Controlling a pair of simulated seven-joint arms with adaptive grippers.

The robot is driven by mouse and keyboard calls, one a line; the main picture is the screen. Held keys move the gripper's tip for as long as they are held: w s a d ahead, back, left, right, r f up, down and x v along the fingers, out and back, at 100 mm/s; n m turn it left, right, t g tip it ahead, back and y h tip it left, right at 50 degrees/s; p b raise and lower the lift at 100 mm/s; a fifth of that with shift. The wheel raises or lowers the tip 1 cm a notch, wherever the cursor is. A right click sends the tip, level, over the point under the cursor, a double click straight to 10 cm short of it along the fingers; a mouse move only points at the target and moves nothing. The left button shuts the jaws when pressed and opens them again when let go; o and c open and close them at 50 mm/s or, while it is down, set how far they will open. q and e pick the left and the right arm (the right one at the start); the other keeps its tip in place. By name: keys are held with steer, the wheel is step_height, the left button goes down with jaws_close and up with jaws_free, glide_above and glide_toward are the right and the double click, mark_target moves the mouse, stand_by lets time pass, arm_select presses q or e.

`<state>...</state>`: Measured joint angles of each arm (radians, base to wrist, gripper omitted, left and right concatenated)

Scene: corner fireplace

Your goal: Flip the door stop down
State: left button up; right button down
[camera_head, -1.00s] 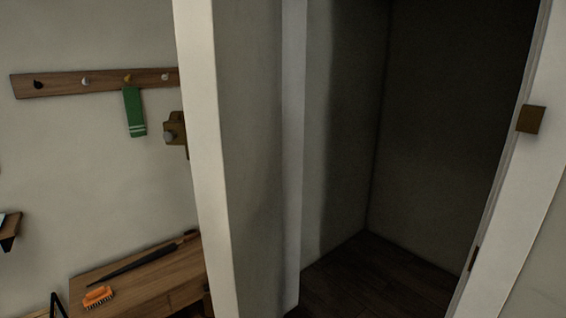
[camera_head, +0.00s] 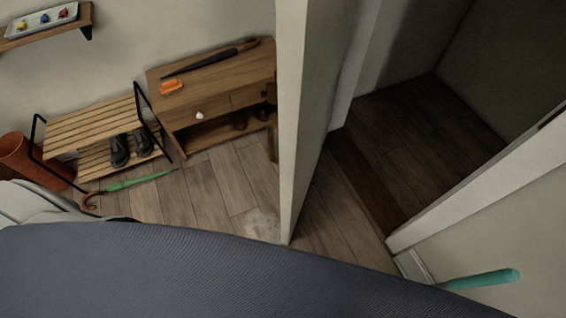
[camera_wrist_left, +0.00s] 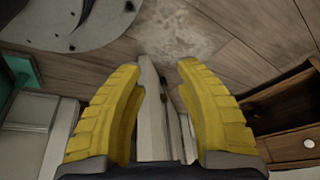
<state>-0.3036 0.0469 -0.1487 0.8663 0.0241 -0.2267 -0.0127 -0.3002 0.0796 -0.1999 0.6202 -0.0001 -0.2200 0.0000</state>
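The door (camera_head: 292,120) stands open, seen nearly edge-on in the head view, with its lower end near the floor. In the left wrist view the pale door (camera_wrist_left: 150,115) runs up between the fingers of my left gripper (camera_wrist_left: 158,75). Its yellow fingers are wide apart and point down toward the floor. A small dark part (camera_wrist_left: 170,88) shows beside the door edge; I cannot tell whether it is the door stop or whether it is up or down. The left gripper does not show in the head view. My right gripper is in no view.
A wooden cabinet (camera_head: 215,80) with an orange brush (camera_head: 171,87) and a dark umbrella (camera_head: 210,58) stands left of the door. A slatted shoe rack (camera_head: 90,128) is further left. A green umbrella (camera_head: 135,181) lies on the floor. A teal rod (camera_head: 485,280) is at lower right.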

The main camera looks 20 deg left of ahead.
arm_select(q)
steer(key=w+r+t, duration=0.1)
steer(key=w+r, duration=0.3)
steer(key=w, duration=0.1)
steer(key=w+d+r+t, duration=0.1)
steer(key=w+r, duration=0.3)
steer(key=w, duration=0.2)
steer(key=w+d+r+n+t, duration=0.1)
steer(key=w+r+t, duration=0.1)
steer(key=w+r, duration=0.2)
steer(key=shift+w+d+r, duration=0.1)
steer(key=shift+w, duration=0.5)
steer(key=shift+w+d+r, duration=0.1)
steer(key=shift+w, duration=0.5)
jaws_close()
steer(key=w+d+r+t, duration=0.1)
steer(key=w+r+t, duration=0.1)
steer(key=w+r, duration=0.3)
steer(key=w+d+r+n+t, duration=0.1)
steer(key=w+r, duration=0.4)
steer(key=r, duration=0.8)
steer(key=shift+w+d+r+t, duration=0.25)
steer(key=shift+d+t, duration=0.2)
steer(key=shift+t, duration=0.25)
